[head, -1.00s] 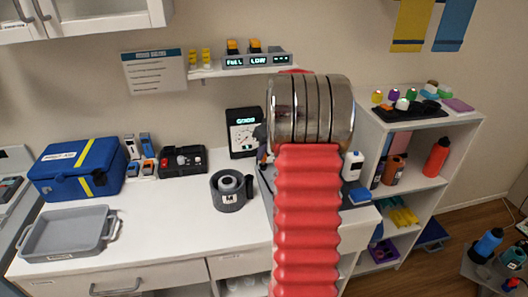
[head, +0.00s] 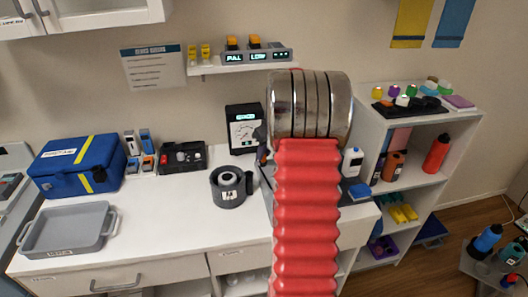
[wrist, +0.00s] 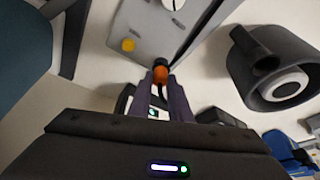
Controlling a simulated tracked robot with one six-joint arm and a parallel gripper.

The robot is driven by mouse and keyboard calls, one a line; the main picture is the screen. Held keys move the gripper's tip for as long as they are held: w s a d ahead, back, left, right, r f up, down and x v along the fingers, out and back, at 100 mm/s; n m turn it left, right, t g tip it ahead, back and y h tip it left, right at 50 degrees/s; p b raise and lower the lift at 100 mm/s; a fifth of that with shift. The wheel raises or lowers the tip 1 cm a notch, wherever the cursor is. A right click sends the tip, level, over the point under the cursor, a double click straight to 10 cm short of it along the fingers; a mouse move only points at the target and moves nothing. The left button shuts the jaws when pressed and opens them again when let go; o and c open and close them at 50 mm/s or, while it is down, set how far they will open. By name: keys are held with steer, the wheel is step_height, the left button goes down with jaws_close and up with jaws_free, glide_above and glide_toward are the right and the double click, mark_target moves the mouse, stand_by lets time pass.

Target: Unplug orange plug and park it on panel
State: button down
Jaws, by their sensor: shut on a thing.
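The orange plug (wrist: 161,75) shows in the wrist view, small and with a dark end at its top. My gripper (wrist: 161,86) is shut on it, with the two dark fingers either side. The plug's dark end lies over the lower edge of a grey panel (wrist: 150,28), beside a dark seam. I cannot tell whether it is seated in a socket or apart from the panel. A yellow round piece (wrist: 128,45) sits on the panel to the left. In the head view my red arm hides the gripper, the plug and most of the panel.
A dark mug (head: 229,189) stands left of my arm, close to the panel; it also shows in the wrist view (wrist: 248,85). A gauge box (head: 244,130) stands behind. A white bottle (head: 352,162) is to the right. The counter's front middle is clear.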

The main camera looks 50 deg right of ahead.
stand_by(0.4)
steer(key=c, duration=1.6)
jaws_free()
steer(key=shift+o, duration=0.2)
steer(key=v, duration=1.3)
steer(key=shift+r, duration=0.35)
steer(key=shift+s, duration=0.15)
